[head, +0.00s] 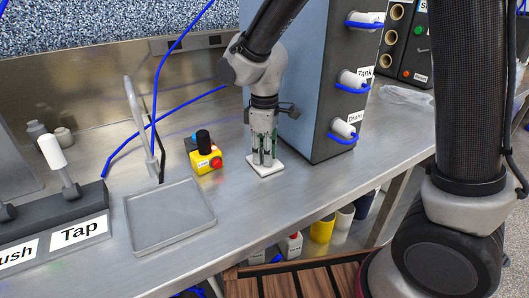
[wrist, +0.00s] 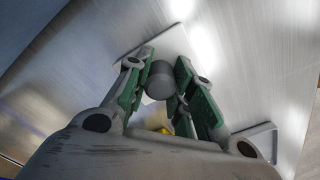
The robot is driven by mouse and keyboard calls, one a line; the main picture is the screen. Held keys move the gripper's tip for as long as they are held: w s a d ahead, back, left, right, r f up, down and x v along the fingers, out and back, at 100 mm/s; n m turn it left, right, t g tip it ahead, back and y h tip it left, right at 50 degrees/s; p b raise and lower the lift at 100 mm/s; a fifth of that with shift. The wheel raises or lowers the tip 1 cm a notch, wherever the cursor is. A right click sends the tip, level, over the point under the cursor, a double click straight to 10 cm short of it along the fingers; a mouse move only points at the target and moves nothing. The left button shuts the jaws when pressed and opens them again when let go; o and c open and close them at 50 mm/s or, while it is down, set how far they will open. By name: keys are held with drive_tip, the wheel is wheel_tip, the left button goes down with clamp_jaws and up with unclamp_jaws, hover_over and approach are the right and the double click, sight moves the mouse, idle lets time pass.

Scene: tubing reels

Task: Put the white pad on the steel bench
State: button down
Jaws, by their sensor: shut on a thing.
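The white pad (head: 265,170) is a thin square plate directly below my gripper (head: 263,158), at the steel bench (head: 300,190). It looks flat and level with the bench top; I cannot tell whether it rests there or hangs just above. In the wrist view, the pad (wrist: 140,43) is a pale plate with a round grey knob (wrist: 160,80) in front of it. My gripper (wrist: 158,85) is shut on this knob, fingers on both sides. The fingers hide part of the pad.
A yellow box (head: 206,161) with a red button stands left of my gripper. A grey tray (head: 170,218) lies further left, near the front edge. A blue-grey cabinet (head: 300,80) with blue hoses stands close on the right. Bench in front is clear.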

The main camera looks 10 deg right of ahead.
drive_tip(key=c, duration=1.2)
unclamp_jaws()
drive_tip(key=shift+f, duration=0.15)
wheel_tip(320, 180, up, 12)
drive_tip(key=shift+r, duration=0.2)
